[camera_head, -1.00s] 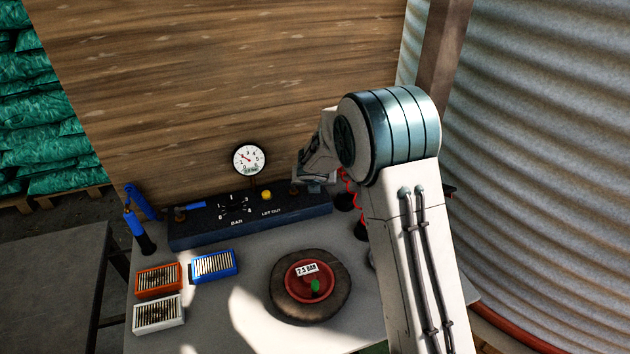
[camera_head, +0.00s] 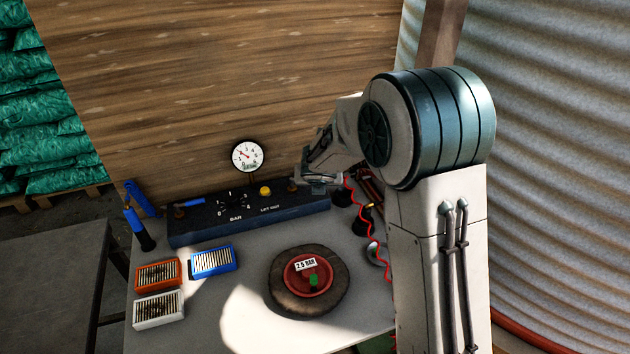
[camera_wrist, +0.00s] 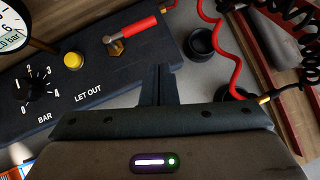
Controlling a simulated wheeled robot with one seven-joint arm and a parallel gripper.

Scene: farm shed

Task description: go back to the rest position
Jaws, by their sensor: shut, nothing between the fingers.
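My gripper (camera_wrist: 160,85) is shut and empty in the wrist view, its narrow fingers together in front of the dark blue control panel's lower edge. In the head view my gripper (camera_head: 307,178) is partly hidden by my own wrist, near the right end of the control panel (camera_head: 215,231). The panel carries a dial with numbers, a yellow button (camera_head: 265,190) marked LET OUT, and a valve with a red handle (camera_wrist: 138,27). A round pressure gauge (camera_head: 248,156) stands behind it.
A dark wheel with a red hub (camera_head: 325,262) lies on the table. Orange (camera_head: 158,272), blue (camera_head: 214,260) and white (camera_head: 158,309) boxes stand at left. A red coiled hose (camera_head: 362,212) hangs right of the panel. A wooden wall rises behind.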

